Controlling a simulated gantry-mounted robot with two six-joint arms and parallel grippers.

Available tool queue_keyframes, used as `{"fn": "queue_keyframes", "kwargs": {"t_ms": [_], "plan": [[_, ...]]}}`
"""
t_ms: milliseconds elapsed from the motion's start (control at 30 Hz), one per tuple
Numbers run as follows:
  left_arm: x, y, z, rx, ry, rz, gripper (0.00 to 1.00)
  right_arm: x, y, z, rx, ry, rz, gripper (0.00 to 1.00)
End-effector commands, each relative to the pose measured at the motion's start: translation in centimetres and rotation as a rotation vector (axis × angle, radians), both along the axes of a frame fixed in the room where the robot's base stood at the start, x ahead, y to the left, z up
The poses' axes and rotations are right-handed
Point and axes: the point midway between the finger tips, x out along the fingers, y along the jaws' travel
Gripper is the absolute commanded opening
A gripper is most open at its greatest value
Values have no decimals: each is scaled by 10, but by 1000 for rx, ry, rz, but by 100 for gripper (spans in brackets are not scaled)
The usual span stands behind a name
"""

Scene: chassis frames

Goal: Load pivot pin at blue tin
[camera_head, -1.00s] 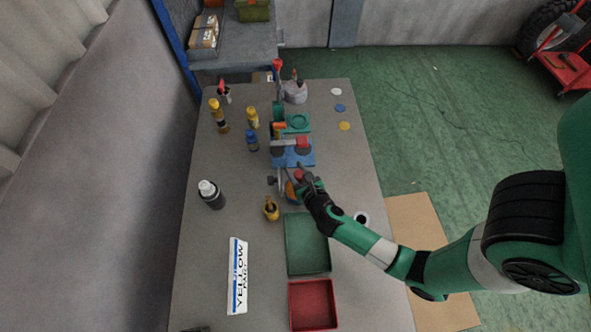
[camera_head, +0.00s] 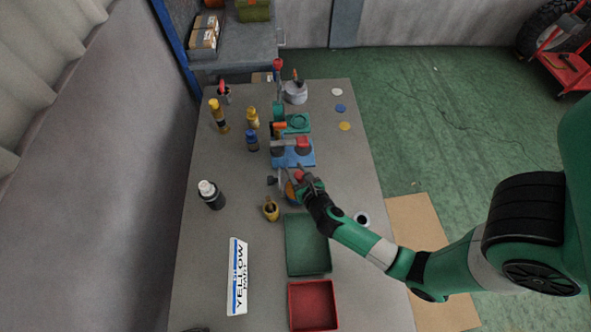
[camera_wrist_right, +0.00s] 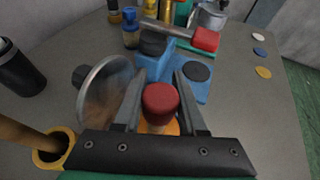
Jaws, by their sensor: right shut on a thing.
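My right gripper (camera_head: 299,176) is over the middle of the bench. In the right wrist view its fingers (camera_wrist_right: 160,103) stand on both sides of a round red-capped piece (camera_wrist_right: 160,98), shut on it. An orange part shows under the cap. I cannot tell whether this is the pivot pin. A blue block (camera_head: 307,157) with black round pads lies just beyond; it also shows in the right wrist view (camera_wrist_right: 203,92). A grey bar with a red end (camera_head: 302,141) lies across it. A small blue bottle (camera_head: 252,142) stands to its left. My left gripper is out of view.
A metal disc (camera_wrist_right: 104,95) stands left of my right gripper. A yellow cup (camera_head: 271,211), a dark bottle (camera_head: 213,197), a green tray (camera_head: 307,245) and a red tray (camera_head: 313,304) are nearby. The right side of the bench is mostly clear.

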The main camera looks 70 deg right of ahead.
Motion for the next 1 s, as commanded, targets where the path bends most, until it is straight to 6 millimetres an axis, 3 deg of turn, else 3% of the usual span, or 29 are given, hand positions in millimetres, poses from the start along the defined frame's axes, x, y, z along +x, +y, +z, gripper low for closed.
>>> {"fn": "queue_keyframes", "kwargs": {"t_ms": [1000], "plan": [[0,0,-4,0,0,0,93,0,0,-7,-1,1,0,0]]}}
